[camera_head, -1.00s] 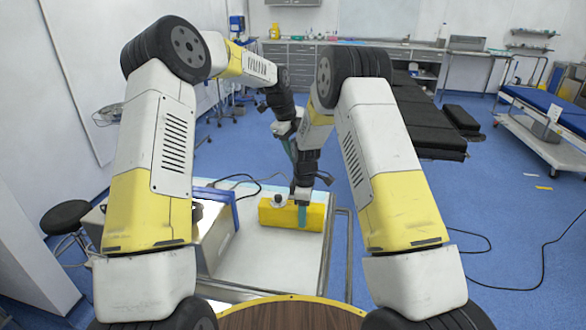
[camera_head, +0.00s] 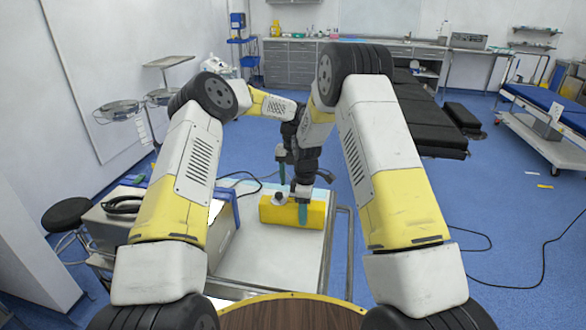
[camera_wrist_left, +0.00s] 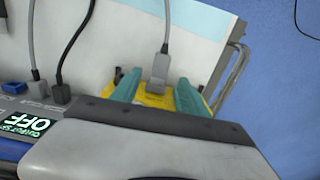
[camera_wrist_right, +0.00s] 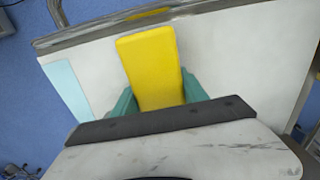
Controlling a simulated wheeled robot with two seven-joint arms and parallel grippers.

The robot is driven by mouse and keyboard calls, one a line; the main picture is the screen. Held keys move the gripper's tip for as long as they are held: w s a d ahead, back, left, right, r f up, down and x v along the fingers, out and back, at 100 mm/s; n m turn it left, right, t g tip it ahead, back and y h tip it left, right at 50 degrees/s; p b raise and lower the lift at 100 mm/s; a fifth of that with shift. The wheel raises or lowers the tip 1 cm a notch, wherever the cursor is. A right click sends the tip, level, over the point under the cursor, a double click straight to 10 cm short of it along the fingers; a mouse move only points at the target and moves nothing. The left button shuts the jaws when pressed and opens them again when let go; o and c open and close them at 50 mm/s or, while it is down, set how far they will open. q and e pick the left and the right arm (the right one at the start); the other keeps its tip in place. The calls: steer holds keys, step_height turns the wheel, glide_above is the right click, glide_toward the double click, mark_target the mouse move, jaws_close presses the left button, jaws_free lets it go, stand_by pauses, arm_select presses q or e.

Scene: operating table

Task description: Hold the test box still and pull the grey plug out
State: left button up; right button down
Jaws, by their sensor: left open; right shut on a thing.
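The yellow test box (camera_head: 313,214) lies on the pale top of a low cart. The grey plug (camera_head: 279,198) stands at the box's left end. In the left wrist view the plug (camera_wrist_left: 160,70), with a grey cable running up from it, sits between the spread teal fingers of my left gripper (camera_wrist_left: 158,92), with gaps on both sides. In the head view my left gripper (camera_head: 282,177) is just above the plug. My right gripper (camera_head: 302,204) is shut on the box; the right wrist view shows the yellow box (camera_wrist_right: 152,72) between its fingers.
A device with a lit "OFF" display (camera_wrist_left: 25,125) and plugged cables stands left of the box. The cart's metal rail (camera_head: 342,250) runs along its right side. A light blue sheet (camera_wrist_right: 67,90) lies on the cart top. Bare top is free in front of the box.

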arm_select(q)
steer(key=shift+f, duration=2.65)
steer(key=shift+r, duration=0.1)
jaws_close()
